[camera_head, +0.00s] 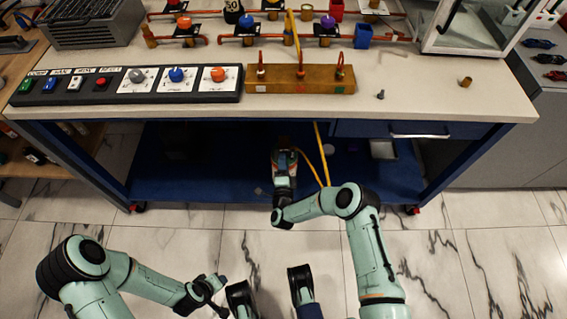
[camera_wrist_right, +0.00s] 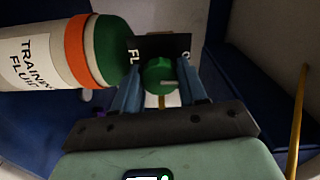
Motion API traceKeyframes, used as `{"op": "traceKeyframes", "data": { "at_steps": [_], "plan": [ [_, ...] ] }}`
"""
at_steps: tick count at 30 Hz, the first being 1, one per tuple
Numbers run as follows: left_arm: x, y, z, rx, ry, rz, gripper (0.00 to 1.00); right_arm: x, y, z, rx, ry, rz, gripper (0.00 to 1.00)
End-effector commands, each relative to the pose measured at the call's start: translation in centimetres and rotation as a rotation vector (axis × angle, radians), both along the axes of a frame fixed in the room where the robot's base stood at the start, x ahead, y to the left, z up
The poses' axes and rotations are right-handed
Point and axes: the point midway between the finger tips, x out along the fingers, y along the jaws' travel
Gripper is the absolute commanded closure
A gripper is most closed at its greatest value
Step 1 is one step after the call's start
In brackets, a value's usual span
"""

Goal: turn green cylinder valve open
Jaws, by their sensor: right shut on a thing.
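The green valve knob (camera_wrist_right: 159,74) sits in the middle of the right wrist view, with a pale mark on its face. My right gripper (camera_wrist_right: 162,84) is shut on it, one blue-grey finger on each side. Left of the knob lies the cylinder (camera_wrist_right: 54,58), pale with an orange band, a green shoulder and partly readable lettering "TRAINING FLU...". In the head view my right gripper (camera_head: 284,168) reaches under the bench and largely hides the valve. My left gripper (camera_head: 208,288) hangs low in front of the bench, away from the valve; its fingers are too unclear to judge.
The benchtop (camera_head: 420,85) overhangs the valve area; a blue lower shelf (camera_head: 225,185) lies beneath. A yellow hose (camera_head: 321,155) hangs just right of my right gripper and shows in the wrist view too. A switch panel (camera_head: 130,84) and manifold block (camera_head: 300,79) stand above.

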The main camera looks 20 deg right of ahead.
Motion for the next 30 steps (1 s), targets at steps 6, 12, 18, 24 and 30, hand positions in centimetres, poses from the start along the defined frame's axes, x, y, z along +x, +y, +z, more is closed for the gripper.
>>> {"op": "traceKeyframes", "data": {
  "at_steps": [6, 12, 18, 24, 30],
  "plan": [
    [-0.11, -0.06, 0.06, -0.001, 0.003, -0.001, 0.57, -0.09, -0.18, -0.13, -0.037, 0.013, -0.004, 0.88],
    [-0.13, -0.07, 0.06, -0.002, 0.004, -0.001, 0.57, -0.10, -0.19, -0.15, -0.043, 0.015, -0.004, 0.88],
    [-0.13, -0.06, 0.05, -0.002, 0.004, -0.001, 0.57, -0.10, -0.20, -0.15, -0.042, 0.014, -0.004, 0.88],
    [-0.12, -0.06, 0.06, -0.002, 0.004, -0.001, 0.57, -0.07, -0.13, -0.11, -0.041, 0.013, -0.003, 0.32],
    [-0.14, -0.07, 0.11, -0.002, 0.004, -0.001, 0.57, -0.13, -0.02, -0.05, -0.039, 0.012, -0.001, 0.32]
  ]
}}
